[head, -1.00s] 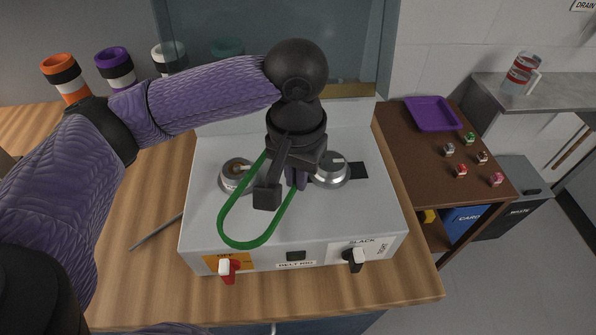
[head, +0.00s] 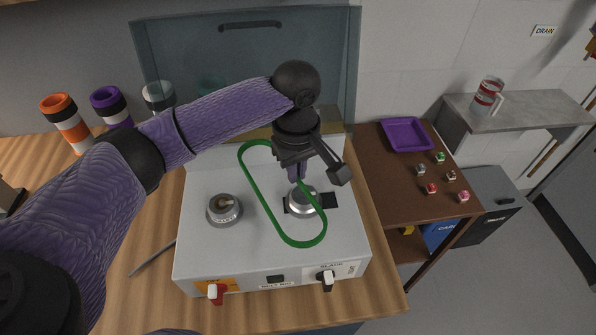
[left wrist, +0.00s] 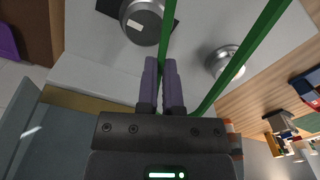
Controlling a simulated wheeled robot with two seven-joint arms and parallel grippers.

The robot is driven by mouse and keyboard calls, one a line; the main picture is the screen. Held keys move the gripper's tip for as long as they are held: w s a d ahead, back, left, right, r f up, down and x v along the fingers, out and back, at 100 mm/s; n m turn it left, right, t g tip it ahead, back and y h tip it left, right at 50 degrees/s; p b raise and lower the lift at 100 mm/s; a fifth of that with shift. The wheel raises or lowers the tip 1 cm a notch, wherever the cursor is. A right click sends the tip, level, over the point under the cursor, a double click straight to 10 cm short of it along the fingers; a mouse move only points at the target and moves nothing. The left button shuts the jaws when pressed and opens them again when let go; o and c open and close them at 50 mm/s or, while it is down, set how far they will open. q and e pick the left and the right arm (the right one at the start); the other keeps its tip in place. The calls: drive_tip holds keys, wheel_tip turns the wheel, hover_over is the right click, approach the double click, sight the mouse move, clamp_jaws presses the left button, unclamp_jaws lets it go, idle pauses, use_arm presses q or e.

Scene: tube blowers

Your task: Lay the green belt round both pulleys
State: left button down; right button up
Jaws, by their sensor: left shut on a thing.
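My left gripper (head: 296,176) is shut on the green belt (head: 263,194), with its fingers pointing down above the right pulley (head: 303,203). The belt hangs as a long slanted loop. Its lower end lies over the front of the machine top, and its other end reaches up behind and left of the gripper. One strand passes between the two pulleys; the left pulley (head: 224,209) is outside the loop. The left wrist view shows the belt between the fingers (left wrist: 162,92) and both pulleys beyond. The belt's height above the pulleys is unclear. My right gripper is not in view.
The pale machine (head: 253,257) has a red-based switch (head: 216,293) and a black-based switch (head: 326,280) on its front. A clear raised cover (head: 180,45) stands behind. Banded cups are at the back left. A side table with a purple tray (head: 407,134) stands right.

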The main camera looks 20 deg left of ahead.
use_arm(q)
drive_tip(key=a+n+p, duration=0.7)
drive_tip(key=n+p, duration=0.2)
drive_tip(key=n, duration=0.4)
drive_tip(key=shift+w+a+r+n+p, duration=0.2)
drive_tip(key=shift+w+r+n+p, duration=0.05)
drive_tip(key=shift+w+n+p, duration=0.15)
drive_tip(key=shift+f+b, duration=0.6)
drive_tip(key=shift+f, duration=1.65)
drive_tip(key=shift+r, duration=0.1)
